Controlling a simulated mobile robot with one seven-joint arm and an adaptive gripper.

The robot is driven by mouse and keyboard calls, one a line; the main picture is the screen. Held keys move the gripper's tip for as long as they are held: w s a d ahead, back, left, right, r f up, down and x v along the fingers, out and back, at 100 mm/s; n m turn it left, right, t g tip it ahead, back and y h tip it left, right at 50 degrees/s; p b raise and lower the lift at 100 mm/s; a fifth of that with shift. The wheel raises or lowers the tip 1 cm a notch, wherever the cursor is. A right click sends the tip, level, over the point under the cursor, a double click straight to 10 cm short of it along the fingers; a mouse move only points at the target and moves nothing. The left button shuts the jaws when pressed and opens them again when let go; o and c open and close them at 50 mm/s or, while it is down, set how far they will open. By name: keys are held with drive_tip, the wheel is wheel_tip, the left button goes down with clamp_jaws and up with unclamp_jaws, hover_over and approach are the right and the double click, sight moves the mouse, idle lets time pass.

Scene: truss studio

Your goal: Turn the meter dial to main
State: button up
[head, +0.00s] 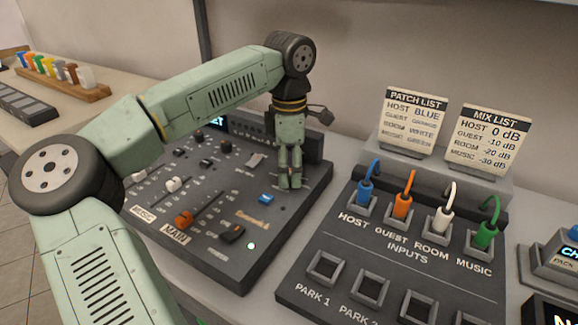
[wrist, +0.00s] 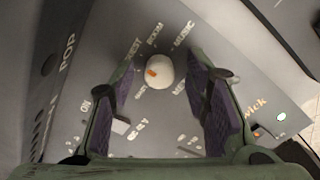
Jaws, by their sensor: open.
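The meter dial (wrist: 160,70) is a round off-white knob with an orange mark on its left side, seen from above in the wrist view. Small labels ring it; ROOM and MUSIC are legible beyond it, while others are blurred or partly covered. My gripper (wrist: 162,98) is open, with one purple-padded finger on each side of the dial and visible gaps to it. In the head view my gripper (head: 290,184) points straight down over the back right of the dark mixer (head: 215,262). The dial is hidden there by the fingers.
The mixer carries an orange fader (head: 184,218), a white fader (head: 172,184), a blue button (head: 266,198) and several knobs. At right, a patch panel (head: 325,295) holds blue, orange, white and green plugs. PATCH LIST (head: 412,120) and MIX LIST (head: 488,138) cards stand behind it.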

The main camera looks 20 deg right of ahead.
drive_tip(key=shift+c, duration=0.5)
clamp_jaws()
drive_tip(key=shift+n, duration=0.3)
drive_tip(key=n, duration=0.3)
drive_tip(key=shift+n+b, duration=0.3)
drive_tip(key=shift+b, duration=0.05)
drive_tip(key=n, duration=0.4)
drive_tip(key=shift+n+b, duration=0.3)
drive_tip(key=shift+b, duration=0.1)
drive_tip(key=n, duration=0.4)
drive_tip(key=shift+w+n+b, duration=0.1)
drive_tip(key=shift+n+b, duration=0.2)
drive_tip(key=shift+b, duration=0.05)
drive_tip(key=shift+n+b, duration=0.4)
drive_tip(key=shift+n, duration=1.8)
